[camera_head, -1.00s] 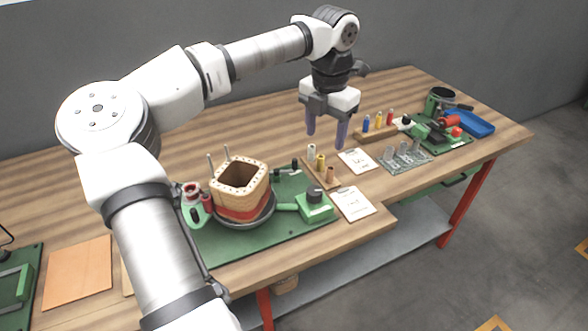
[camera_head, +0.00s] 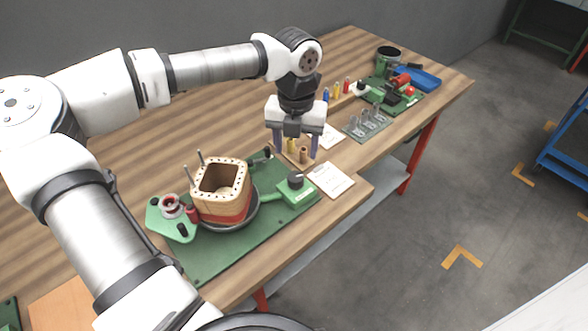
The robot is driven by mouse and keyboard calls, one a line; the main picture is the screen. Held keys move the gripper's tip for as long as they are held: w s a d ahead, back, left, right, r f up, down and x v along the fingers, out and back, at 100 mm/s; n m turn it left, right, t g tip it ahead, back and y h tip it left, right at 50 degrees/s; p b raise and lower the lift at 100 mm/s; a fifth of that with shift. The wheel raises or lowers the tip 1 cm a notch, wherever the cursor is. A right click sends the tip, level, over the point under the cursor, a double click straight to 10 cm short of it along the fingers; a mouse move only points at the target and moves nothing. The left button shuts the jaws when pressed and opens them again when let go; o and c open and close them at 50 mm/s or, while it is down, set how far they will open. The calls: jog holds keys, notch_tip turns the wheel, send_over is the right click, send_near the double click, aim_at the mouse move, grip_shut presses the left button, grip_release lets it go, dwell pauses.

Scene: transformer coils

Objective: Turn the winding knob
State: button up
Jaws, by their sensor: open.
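The winding knob appears to be the dark round knob (camera_head: 295,181) on top of a small green box (camera_head: 298,191). The box stands at the right end of the green baseplate (camera_head: 215,262), beside the square wooden coil (camera_head: 221,190) on its dark round turntable (camera_head: 250,217). My gripper (camera_head: 295,156) points down with its two purple-grey fingers apart and nothing held between them. In the picture it is just above and behind the knob, over the small rack of coloured spools. It does not appear to touch the knob. The exact height gap cannot be told.
Small coloured spools (camera_head: 303,154) stand under my gripper. A blue tray (camera_head: 420,79) is at the far right.

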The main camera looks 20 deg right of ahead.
aim_at(295, 177)
notch_tip(295, 177, down, 10)
jog(key=shift+r+p, duration=0.25)
jog(key=shift+p, duration=0.85)
jog(key=shift+c, duration=0.5)
jog(key=c, duration=0.9)
jog(key=shift+f+m+b, duration=0.3)
jog(key=shift+m+b, duration=0.4)
jog(key=shift+b, duration=0.55)
jog(key=shift+a+m+b, duration=0.1)
jog(key=shift+m+b, duration=0.7)
jog(key=shift+b, duration=0.3)
jog(key=shift+r+m+b, duration=0.4)
jog(key=shift+m+b, duration=0.15)
jog(key=shift+m, duration=0.35)
jog(key=o, duration=1)
